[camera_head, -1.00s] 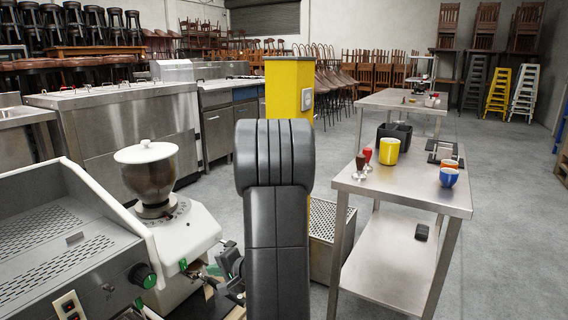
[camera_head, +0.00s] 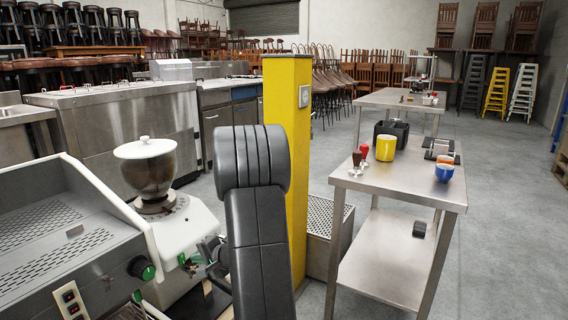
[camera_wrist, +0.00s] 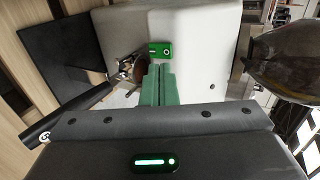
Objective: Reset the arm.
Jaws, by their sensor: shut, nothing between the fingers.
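My gripper (camera_wrist: 158,84) is shut, its two green fingers together with nothing between them. In the wrist view it points at the white body of the coffee grinder (camera_wrist: 205,50), near a green button (camera_wrist: 160,50). A portafilter with a black handle (camera_wrist: 72,112) is just left of the fingers; I cannot tell whether they touch it. In the head view my arm rises in the middle and hides most of the gripper. The grinder (camera_head: 180,235), with its hopper (camera_head: 147,168), is left of my arm.
An espresso machine (camera_head: 75,240) fills the lower left. A yellow post (camera_head: 298,150) stands close behind my arm. A steel table (camera_head: 400,180) on the right holds a yellow canister (camera_head: 386,147), cups and a black box. Floor at far right is clear.

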